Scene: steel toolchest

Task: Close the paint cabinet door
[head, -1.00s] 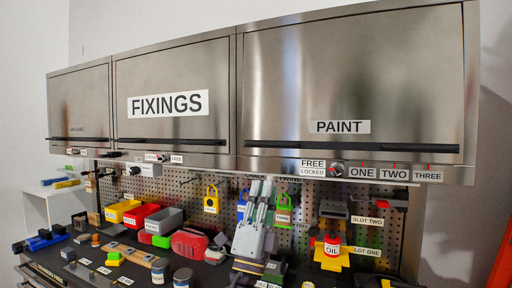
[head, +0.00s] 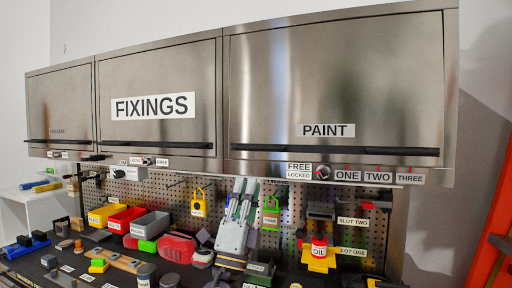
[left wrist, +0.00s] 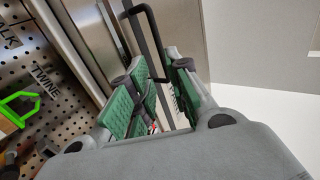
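The paint cabinet door (head: 335,80) is the large steel door at the right in the head view. It looks down and about flush with its frame, with a long black handle bar (head: 335,151) along its lower edge and a PAINT label above the bar. My left gripper (head: 243,187) points up below the door's left end, apart from the handle. In the left wrist view its green-padded fingers (left wrist: 160,85) are apart with a gap between them. A black bar handle (left wrist: 148,35) shows beyond the fingertips beside steel panels. My right gripper is not clearly seen.
A FREE/LOCKED knob (head: 322,172) sits on the rail under the paint door. The fixings door (head: 155,80) is left of it. A pegboard with a yellow padlock (head: 198,202) hangs below.

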